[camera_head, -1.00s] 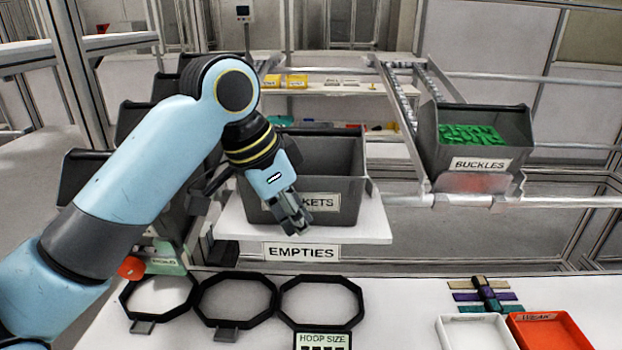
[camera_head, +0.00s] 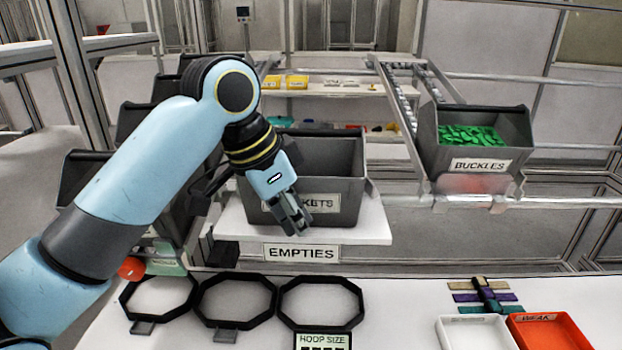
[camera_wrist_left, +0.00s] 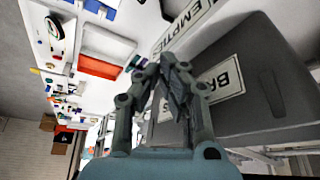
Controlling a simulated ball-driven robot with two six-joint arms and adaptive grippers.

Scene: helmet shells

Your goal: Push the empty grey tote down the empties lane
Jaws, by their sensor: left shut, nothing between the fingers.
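The empty grey tote (camera_head: 338,165) sits on the white shelf (camera_head: 372,228) behind the EMPTIES label (camera_head: 301,252) in the head view. Its front label is partly hidden by my left gripper (camera_head: 296,226), which is shut and empty in front of the tote's front wall. In the left wrist view the shut fingers (camera_wrist_left: 172,62) overlap the tote's labelled front (camera_wrist_left: 268,85). I cannot tell whether they touch it. The tote's left part is hidden behind my arm. My right gripper is not in view.
A grey BUCKLES bin (camera_head: 478,140) with green pieces stands on a roller lane at the right. Several black octagonal hoops (camera_head: 320,281) lie on the white bench. A white tray (camera_head: 475,333) and a red tray (camera_head: 550,330) stand at the front right.

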